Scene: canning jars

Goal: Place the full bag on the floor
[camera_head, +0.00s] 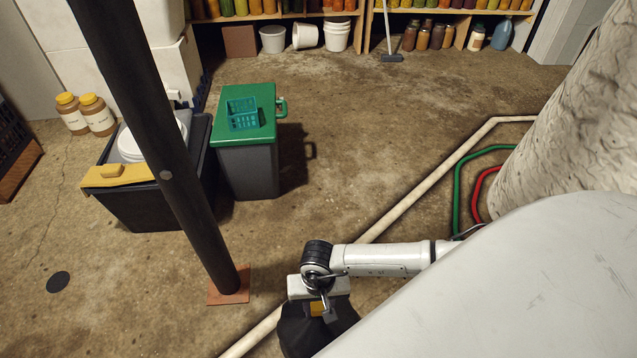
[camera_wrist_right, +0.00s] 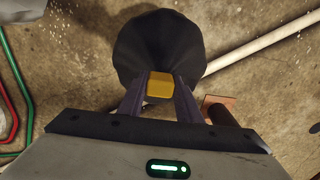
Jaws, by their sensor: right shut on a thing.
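A black full bag (camera_head: 300,335) hangs from my right gripper (camera_head: 322,303) at the bottom of the head view, partly cut off by the frame edge and my own pale body. In the right wrist view the bag (camera_wrist_right: 158,40) is a dark rounded shape beyond the fingers. The right gripper (camera_wrist_right: 160,95) is shut on the bag's yellow top piece (camera_wrist_right: 160,85). The concrete floor (camera_head: 400,115) shows around it. Whether the bag's underside touches the floor cannot be told. My left gripper is not in view.
A white pipe (camera_head: 412,192) runs across the floor beside the bag. A dark post (camera_head: 180,190) stands on a reddish base plate (camera_head: 232,287) to the left. A green-lidded bin (camera_head: 250,165) and a black crate (camera_head: 150,212) stand behind. Open floor lies right of the bin.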

